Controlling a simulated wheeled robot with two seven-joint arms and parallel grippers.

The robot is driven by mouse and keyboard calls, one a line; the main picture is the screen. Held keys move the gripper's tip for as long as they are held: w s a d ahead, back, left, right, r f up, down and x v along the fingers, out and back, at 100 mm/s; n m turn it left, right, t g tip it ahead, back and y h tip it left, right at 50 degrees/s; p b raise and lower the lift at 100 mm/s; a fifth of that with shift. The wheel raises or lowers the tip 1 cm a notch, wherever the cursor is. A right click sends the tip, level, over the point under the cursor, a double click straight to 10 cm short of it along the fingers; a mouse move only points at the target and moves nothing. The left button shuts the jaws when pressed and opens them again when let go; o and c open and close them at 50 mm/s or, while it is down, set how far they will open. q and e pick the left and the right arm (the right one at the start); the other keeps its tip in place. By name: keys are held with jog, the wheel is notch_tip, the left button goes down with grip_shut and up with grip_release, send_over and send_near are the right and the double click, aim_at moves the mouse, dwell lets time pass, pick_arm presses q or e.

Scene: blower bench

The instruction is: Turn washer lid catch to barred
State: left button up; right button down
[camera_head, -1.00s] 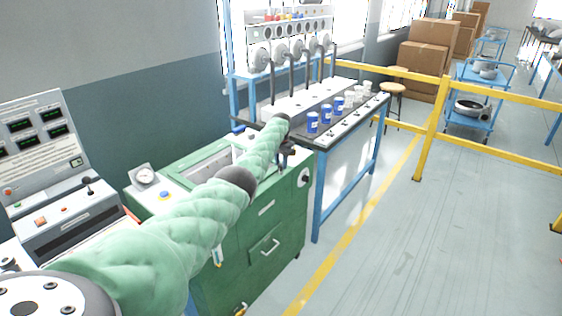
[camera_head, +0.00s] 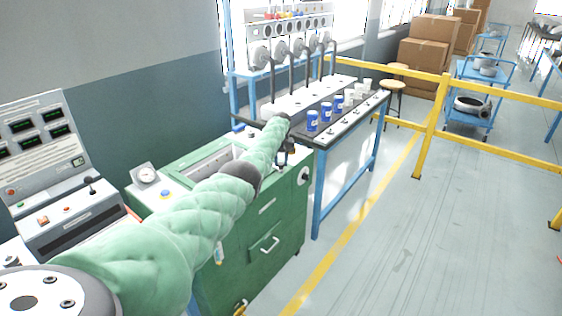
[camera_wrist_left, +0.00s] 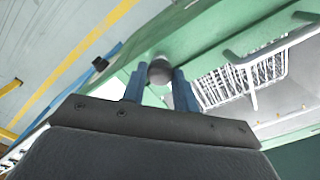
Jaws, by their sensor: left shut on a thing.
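The green washer (camera_head: 282,212) stands in the middle of the head view, with an open-looking tub (camera_head: 207,163) in its top. My left gripper (camera_head: 286,157) is at the washer's far right top corner, mostly hidden by my own forearm. In the left wrist view the two blue-grey fingers of my left gripper (camera_wrist_left: 159,88) are closed around a dark round knob (camera_wrist_left: 159,71), which appears to be the lid catch. The knob sits at the green rim. The catch's pointing direction and any markings are hidden. My right gripper is not in view.
A blue-framed bench (camera_head: 317,190) with several blue cups (camera_head: 312,121) stands close behind at the right. Yellow rails (camera_head: 432,125) bound the clear floor. A white wire basket (camera_wrist_left: 240,82) lies inside the tub.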

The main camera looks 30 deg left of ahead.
aim_at(281, 163)
pick_arm(q)
jog(key=shift+n, duration=0.3)
jog(key=o, duration=0.9)
jog(key=shift+o, duration=0.4)
jog(key=shift+r, duration=0.25)
notch_tip(281, 163, up, 6)
jog(key=shift+r+b, duration=0.2)
jog(key=shift+b, duration=0.6)
jog(key=shift+r, duration=0.45)
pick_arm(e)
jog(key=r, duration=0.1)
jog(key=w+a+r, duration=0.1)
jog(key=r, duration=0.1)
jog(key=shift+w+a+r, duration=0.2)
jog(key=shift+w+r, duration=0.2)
pick_arm(q)
jog(key=shift+w, duration=0.1)
